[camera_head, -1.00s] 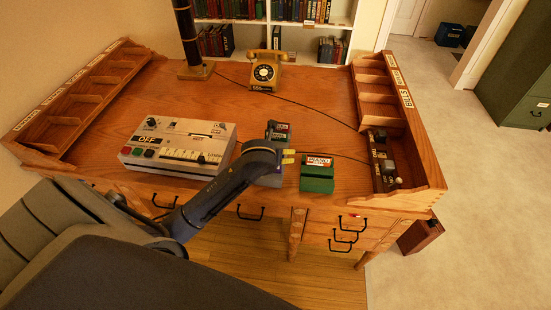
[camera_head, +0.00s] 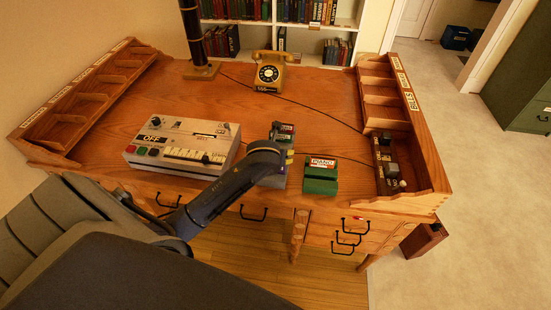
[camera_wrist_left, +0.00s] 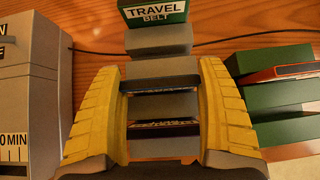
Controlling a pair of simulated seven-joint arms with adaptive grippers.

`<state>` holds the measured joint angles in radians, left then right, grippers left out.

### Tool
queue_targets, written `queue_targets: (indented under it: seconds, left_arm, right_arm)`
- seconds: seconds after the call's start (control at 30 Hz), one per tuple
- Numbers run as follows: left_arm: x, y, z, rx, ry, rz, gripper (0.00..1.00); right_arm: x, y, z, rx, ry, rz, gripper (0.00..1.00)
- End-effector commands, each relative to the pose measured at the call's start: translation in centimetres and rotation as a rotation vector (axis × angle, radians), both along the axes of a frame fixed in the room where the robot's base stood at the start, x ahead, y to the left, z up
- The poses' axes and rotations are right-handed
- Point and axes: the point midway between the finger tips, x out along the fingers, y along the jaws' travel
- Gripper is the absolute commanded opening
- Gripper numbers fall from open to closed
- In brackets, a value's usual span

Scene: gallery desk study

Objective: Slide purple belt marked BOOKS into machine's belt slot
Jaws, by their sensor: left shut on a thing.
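My left gripper (camera_head: 289,160) reaches over the desk's front middle from the left. In the left wrist view its yellow fingers (camera_wrist_left: 160,75) are closed on the sides of a grey belt block (camera_wrist_left: 165,108). Dark bluish label edges show on the block, seen too steeply to read, so I cannot tell that it is the purple BOOKS belt. The machine (camera_head: 180,145), a pale box marked OFF with keys and knobs, stands to the gripper's left. It also shows at the left of the left wrist view (camera_wrist_left: 30,95). A slot-like dark strip (camera_head: 205,134) is on its top. My right gripper is out of view.
Wooden compartment racks (camera_head: 80,105) line both sides.

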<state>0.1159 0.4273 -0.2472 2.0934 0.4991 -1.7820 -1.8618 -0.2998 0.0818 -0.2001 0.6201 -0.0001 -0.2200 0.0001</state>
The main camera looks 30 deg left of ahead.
Motion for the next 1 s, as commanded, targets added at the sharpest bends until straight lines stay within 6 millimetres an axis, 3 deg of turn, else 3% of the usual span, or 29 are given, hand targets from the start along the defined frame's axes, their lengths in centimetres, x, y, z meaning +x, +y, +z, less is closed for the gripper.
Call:
queue_targets:
  seconds: [0.27,0.47,0.67,1.0]
  left_arm:
    - [0.0,0.0,0.6,0.000,-0.001,0.001,0.50]
    - [0.1,0.0,2.5,-0.001,-0.004,-0.001,0.50]
    - [0.1,0.0,6.0,-0.001,-0.006,-0.001,0.50]
    - [0.1,-0.1,13.7,-0.003,-0.006,-0.001,0.50]
  right_arm:
    - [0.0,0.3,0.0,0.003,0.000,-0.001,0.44]
    - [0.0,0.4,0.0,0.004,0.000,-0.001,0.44]
    - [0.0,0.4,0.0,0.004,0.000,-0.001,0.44]
    - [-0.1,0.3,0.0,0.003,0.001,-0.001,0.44]
